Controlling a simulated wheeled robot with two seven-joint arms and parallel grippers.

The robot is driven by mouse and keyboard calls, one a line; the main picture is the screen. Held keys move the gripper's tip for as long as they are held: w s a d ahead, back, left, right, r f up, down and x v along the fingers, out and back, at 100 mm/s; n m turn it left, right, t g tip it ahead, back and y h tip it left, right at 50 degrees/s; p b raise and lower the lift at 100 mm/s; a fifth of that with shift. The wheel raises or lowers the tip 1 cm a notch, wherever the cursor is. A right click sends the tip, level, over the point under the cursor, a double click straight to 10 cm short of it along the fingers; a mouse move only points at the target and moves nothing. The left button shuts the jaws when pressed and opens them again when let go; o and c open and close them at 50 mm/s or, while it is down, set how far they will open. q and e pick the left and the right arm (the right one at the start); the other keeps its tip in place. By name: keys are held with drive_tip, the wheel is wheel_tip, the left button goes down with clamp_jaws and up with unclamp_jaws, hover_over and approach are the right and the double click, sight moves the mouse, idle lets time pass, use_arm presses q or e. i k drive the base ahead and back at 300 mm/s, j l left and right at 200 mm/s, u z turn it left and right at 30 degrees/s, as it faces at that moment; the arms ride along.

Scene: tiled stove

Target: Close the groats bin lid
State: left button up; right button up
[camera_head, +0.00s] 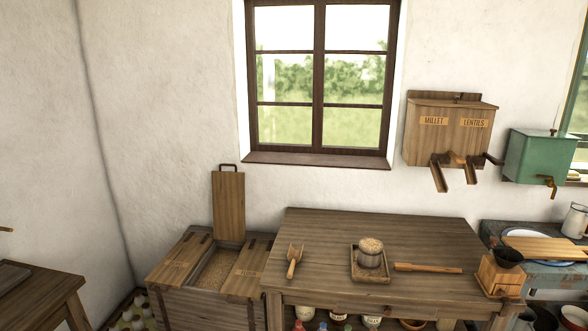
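A wooden bin chest (205,307) stands on the floor left of the table. Its middle lid (228,205) is open, standing upright near the wall with a dark handle at its top. Under it the middle compartment (215,269) shows tan grain. The left lid (178,258) and right lid (248,268) lie shut on either side. The lettering on them is too small to read, so I cannot read which bin is labelled groats. Neither of my grippers is in view.
A wooden table (330,240) beside the chest holds a scoop (294,260), a tray (370,278) with a filled measure (370,252), and a flat wooden stick (428,268). A smaller table (40,298) stands at left. A crate (130,312) sits between. A millet and lentils dispenser (448,135) hangs right.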

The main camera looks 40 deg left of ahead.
sight(228, 186)
drive_tip(key=u, duration=1.8)
drive_tip(key=i, duration=1.05)
